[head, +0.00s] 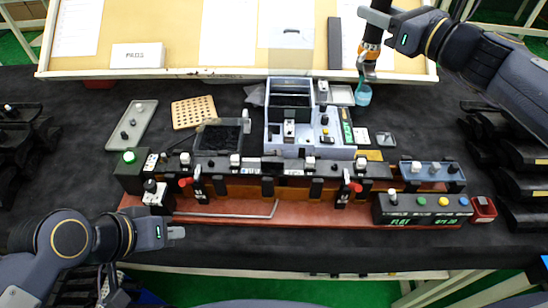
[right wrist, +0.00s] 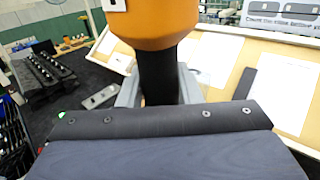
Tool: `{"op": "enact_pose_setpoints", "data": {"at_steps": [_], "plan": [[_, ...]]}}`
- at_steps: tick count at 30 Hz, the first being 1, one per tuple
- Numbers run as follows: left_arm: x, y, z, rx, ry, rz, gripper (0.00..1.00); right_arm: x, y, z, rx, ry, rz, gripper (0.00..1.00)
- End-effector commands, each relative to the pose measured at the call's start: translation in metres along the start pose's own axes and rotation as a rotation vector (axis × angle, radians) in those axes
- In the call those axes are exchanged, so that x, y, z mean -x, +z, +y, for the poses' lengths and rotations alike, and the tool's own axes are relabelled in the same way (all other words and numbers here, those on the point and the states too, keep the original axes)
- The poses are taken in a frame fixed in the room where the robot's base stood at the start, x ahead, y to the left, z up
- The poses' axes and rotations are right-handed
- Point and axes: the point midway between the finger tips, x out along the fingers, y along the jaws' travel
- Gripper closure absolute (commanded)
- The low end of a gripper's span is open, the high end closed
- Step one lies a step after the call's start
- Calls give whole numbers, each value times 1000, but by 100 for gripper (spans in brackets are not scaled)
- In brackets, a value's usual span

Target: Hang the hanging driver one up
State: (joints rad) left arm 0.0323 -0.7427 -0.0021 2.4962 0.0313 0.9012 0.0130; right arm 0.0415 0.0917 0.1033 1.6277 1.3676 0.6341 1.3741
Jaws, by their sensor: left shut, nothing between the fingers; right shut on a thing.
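The driver (head: 370,49) has a black grip, an orange section and a light-blue piece at its lower end. My right gripper (head: 378,17) is shut around its black grip and holds it roughly upright at the back right of the bench. In the right wrist view, the grey fingers (right wrist: 158,88) close on the black grip below the driver's large orange part (right wrist: 150,22). The driver's top is cut off in both views, and no hanger can be made out. My left gripper (head: 176,232) is shut and empty, low at the left, in front of the red-brown fixture.
A long fixture with clamps (head: 265,204) spans the middle of the dark bench. Behind it stand a grey-blue bin (head: 290,84) and a black tray (head: 218,135). A tan board with papers (head: 180,20) runs along the back. Black racks (head: 510,152) stand at the right.

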Motion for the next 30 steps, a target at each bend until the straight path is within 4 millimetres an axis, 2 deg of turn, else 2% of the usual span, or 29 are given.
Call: {"op": "enact_pose_setpoints", "data": {"at_steps": [10,11,12,16,22,23,30], "plan": [[0,0,0,0,0,0,100,0,0,0,0,0,0,100],[0,0,0,0,0,0,100,0,0,0,0,0,0,67],[0,0,0,0,0,0,100,0,0,0,0,0,0,62],[0,0,0,0,0,0,100,0,0,0,0,0,0,45],[0,0,0,0,0,0,100,0,0,0,0,0,0,43],[0,0,0,0,0,0,100,0,-2,0,-1,0,3,41],[0,0,0,0,0,0,100,0,-1,0,-1,0,2,9]]}}
